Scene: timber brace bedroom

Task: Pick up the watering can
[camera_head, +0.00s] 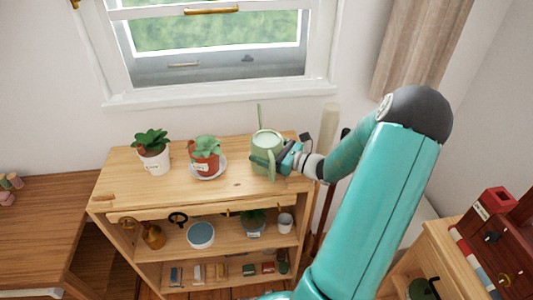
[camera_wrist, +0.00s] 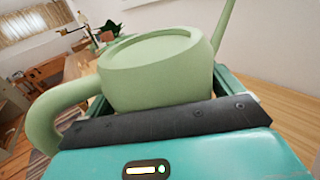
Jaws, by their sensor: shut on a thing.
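A pale green watering can (camera_head: 267,142) is at the right end of the wooden shelf top in the head view, with its thin spout pointing up and away. My gripper (camera_head: 277,162) reaches it from the right and is shut on it. In the wrist view the can (camera_wrist: 155,70) fills the middle, its round lid on top and its thick curved handle (camera_wrist: 45,115) at the left. The gripper (camera_wrist: 165,110) lies across the near side of the can and hides its lower part. I cannot tell whether the can's base touches the wood.
The wooden shelf (camera_head: 125,185) also bears a white potted plant (camera_head: 155,160) and a terracotta potted plant (camera_head: 205,162) on a saucer, close left of the can. A window (camera_head: 210,50) is behind. Lower shelves hold a brass can (camera_head: 153,236) and a blue-topped pot (camera_head: 201,235).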

